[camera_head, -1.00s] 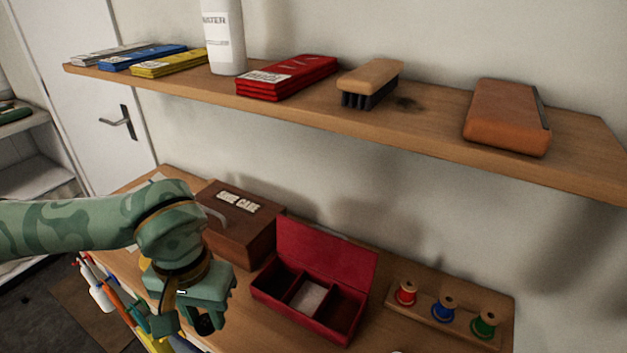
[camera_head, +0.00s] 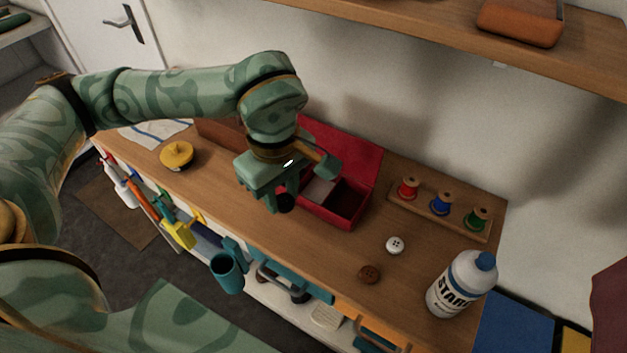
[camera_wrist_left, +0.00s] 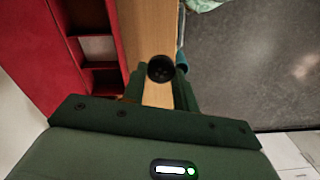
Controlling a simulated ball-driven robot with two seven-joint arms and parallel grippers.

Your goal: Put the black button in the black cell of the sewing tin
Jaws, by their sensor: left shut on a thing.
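My left gripper (camera_head: 284,198) is shut on the black button (camera_head: 286,204), held above the worktop close to the front left of the sewing tin. The button also shows between the fingers in the left wrist view (camera_wrist_left: 160,69). The sewing tin (camera_head: 335,218) is red, with its lid (camera_head: 348,150) standing open at the back. My gripper hides the left cell in the head view. The tin (camera_wrist_left: 45,60) lies left of the button in the wrist view. My right gripper is not in view.
A white button (camera_head: 395,245), a brown button (camera_head: 369,274) and a starch bottle (camera_head: 462,284) stand right of the tin. A rack (camera_head: 430,223) holds red, blue and green spools. A yellow round thing (camera_head: 177,156) lies at the left. A wooden box (camera_head: 215,132) is behind my gripper.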

